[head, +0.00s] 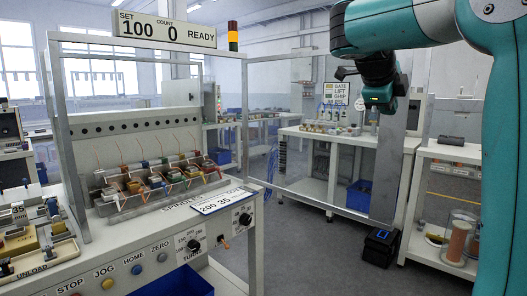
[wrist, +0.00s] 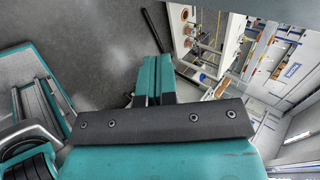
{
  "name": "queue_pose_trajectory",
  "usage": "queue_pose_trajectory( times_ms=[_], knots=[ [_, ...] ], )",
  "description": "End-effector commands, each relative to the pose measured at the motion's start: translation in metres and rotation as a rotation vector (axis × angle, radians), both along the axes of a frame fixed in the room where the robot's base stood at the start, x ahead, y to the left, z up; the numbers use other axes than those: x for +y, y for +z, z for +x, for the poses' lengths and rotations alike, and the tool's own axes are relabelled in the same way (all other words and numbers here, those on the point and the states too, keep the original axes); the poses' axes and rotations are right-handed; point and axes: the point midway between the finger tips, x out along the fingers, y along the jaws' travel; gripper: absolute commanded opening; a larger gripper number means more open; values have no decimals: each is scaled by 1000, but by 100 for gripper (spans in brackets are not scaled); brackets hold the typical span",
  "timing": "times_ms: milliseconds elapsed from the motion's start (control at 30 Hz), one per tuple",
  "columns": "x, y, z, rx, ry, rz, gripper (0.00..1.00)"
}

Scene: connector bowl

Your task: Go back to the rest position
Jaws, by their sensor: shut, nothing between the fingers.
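My gripper (wrist: 153,66) shows in the wrist view with its two teal fingers side by side, shut and empty. Grey floor lies behind the fingertips. In the head view my teal arm comes down on the right and reaches left across the top. Its dark wrist hangs in the air at upper right, clear of the machine and the benches. The fingers are too small and dark there to make out well.
A winding machine (head: 150,132) with a clear guard frame stands at left, holding a row of colored parts. Its sign (head: 163,29) reads 100, 0, READY. A white bench (head: 330,137) stands behind, a shelf unit (head: 447,151) at right.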

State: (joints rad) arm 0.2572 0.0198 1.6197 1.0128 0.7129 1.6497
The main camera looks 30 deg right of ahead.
Motion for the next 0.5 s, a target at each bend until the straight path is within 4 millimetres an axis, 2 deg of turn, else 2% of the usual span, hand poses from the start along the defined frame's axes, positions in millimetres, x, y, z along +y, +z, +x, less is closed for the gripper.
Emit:
queue_pose_trajectory(
  times_ms=[100,167,267,367,400,467,500],
  knots=[
    [3,0,2,13,25,0,0],
    [11,-1,9,56,105,-1,0],
    [47,-11,29,213,405,-10,0],
    [110,-32,46,434,875,-45,0],
    [140,-42,47,521,1086,-69,0],
    [186,-58,43,635,1397,-114,0],
    [216,-69,35,698,1600,-147,0]
  ],
)
